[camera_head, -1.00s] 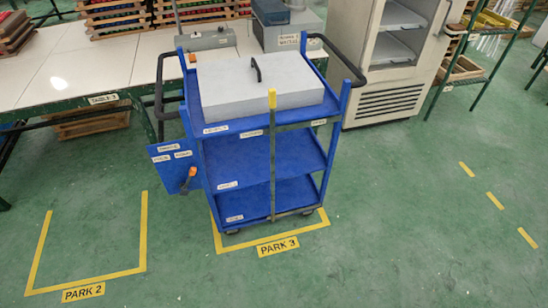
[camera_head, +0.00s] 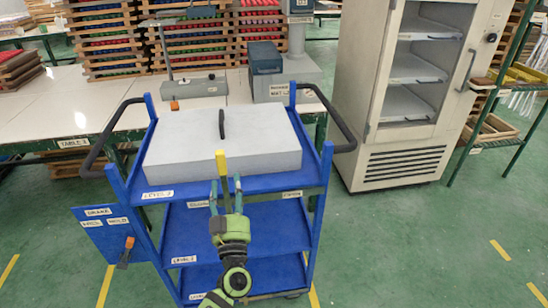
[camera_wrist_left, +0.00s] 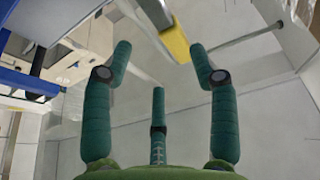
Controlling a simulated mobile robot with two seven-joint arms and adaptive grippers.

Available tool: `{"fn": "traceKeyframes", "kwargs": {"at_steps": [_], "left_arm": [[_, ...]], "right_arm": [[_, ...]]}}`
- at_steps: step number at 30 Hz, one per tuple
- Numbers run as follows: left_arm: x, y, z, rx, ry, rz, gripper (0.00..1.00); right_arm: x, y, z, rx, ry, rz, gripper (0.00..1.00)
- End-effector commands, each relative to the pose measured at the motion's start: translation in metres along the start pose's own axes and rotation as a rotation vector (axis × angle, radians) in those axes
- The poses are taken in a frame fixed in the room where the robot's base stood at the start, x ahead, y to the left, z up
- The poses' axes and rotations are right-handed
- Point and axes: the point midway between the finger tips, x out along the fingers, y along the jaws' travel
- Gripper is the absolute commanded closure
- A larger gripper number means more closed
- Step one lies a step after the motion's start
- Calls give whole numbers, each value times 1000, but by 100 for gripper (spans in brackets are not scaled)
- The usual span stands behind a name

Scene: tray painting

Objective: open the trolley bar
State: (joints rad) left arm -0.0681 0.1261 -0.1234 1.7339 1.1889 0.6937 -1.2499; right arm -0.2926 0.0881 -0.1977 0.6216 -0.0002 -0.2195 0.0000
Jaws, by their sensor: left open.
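The blue trolley (camera_head: 315,205) stands with its front toward me. Its trolley bar (camera_head: 221,162) shows a yellow upper end at the front edge of the top shelf, near the middle. The rest of the bar is mostly hidden behind my left gripper. My left gripper (camera_head: 226,184) is open and empty in front of the shelves, just below the yellow end, with its fingers pointing up. In the left wrist view the yellow end (camera_wrist_left: 173,44) is beyond and between the spread green fingertips (camera_wrist_left: 160,50), and seems apart from them. My right gripper is out of view.
A grey box (camera_head: 225,142) with a black handle lies on the top shelf. A blue panel (camera_head: 105,232) with labels and an orange brake handle (camera_head: 125,252) is at the trolley's left. A table (camera_head: 60,110), a white cabinet (camera_head: 405,100) and racks stand behind. The floor at right is clear.

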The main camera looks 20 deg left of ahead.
Motion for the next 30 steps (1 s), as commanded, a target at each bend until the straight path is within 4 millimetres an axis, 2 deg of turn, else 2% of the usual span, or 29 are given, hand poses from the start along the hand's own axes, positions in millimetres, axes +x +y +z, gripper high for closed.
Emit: {"fn": "traceKeyframes", "kwargs": {"at_steps": [5,12,16,21,28,29,30], "left_arm": [[15,-10,-13,-9,21,-46,40],[52,-11,-14,-9,22,-44,40],[67,-11,-13,-9,20,-42,40],[75,-11,-13,-8,18,-41,40],[75,-11,-12,-9,18,-41,40],[75,-11,-12,-9,18,-41,52],[75,-11,-12,-9,18,-41,68]], "right_arm": [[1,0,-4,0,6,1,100],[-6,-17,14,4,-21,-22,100],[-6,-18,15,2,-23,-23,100],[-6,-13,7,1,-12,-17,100],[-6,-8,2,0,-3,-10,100],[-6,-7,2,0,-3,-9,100],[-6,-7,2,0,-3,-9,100]]}}
